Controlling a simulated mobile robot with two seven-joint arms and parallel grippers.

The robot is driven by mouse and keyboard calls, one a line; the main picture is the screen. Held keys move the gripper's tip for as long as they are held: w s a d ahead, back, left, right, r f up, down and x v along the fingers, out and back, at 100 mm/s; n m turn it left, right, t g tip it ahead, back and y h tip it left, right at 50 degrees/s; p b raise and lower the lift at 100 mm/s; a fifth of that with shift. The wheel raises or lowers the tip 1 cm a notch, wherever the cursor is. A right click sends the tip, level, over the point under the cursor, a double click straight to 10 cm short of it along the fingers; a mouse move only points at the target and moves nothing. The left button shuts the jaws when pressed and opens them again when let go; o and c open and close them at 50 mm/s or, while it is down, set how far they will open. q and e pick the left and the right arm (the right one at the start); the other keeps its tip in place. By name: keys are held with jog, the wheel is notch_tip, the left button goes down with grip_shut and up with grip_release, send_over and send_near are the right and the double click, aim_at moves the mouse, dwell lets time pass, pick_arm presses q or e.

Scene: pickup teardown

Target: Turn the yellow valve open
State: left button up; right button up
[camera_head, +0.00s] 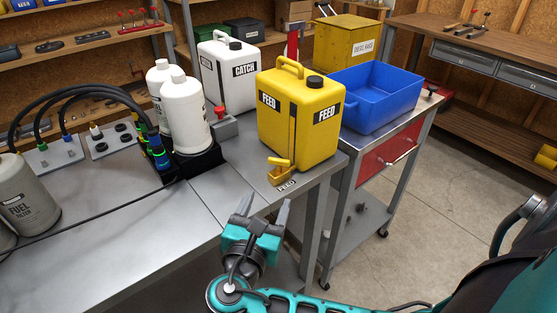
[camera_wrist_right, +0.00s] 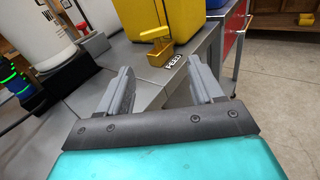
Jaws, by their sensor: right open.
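The yellow valve (camera_head: 281,169) with its small handle sits at the bench's front edge, below the yellow FEED can (camera_head: 298,122) and behind the FEED label. In the right wrist view the valve (camera_wrist_right: 158,51) is ahead of the fingers, slightly left of the gap's middle. My right gripper (camera_head: 264,208) is open and empty, in front of the bench edge, apart from the valve and nearer the camera. In the right wrist view both fingers (camera_wrist_right: 161,88) stand wide apart with nothing between them. My left gripper is not seen in either view.
A white CATCH can (camera_head: 228,70) and white bottles (camera_head: 185,115) stand left of the FEED can. A blue bin (camera_head: 377,95) sits on a cart to the right. A red-knobbed valve (camera_head: 220,120) is at the bench's middle. Hoses and a grey filter (camera_head: 28,195) are at left.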

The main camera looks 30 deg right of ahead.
aim_at(279, 162)
jog(key=shift+n+h, duration=0.3)
jog(key=shift+n, duration=0.2)
jog(key=x, duration=0.8)
jog(key=r+x, duration=0.1)
jog(key=x, duration=0.3)
jog(key=shift+w+a+r, duration=0.1)
jog(key=shift+w+a, duration=0.15)
jog(key=shift+a, duration=0.05)
jog(key=shift+w+d, duration=0.35)
jog(key=shift+d, duration=0.05)
jog(key=c, duration=0.7)
jog(key=shift+t, duration=0.3)
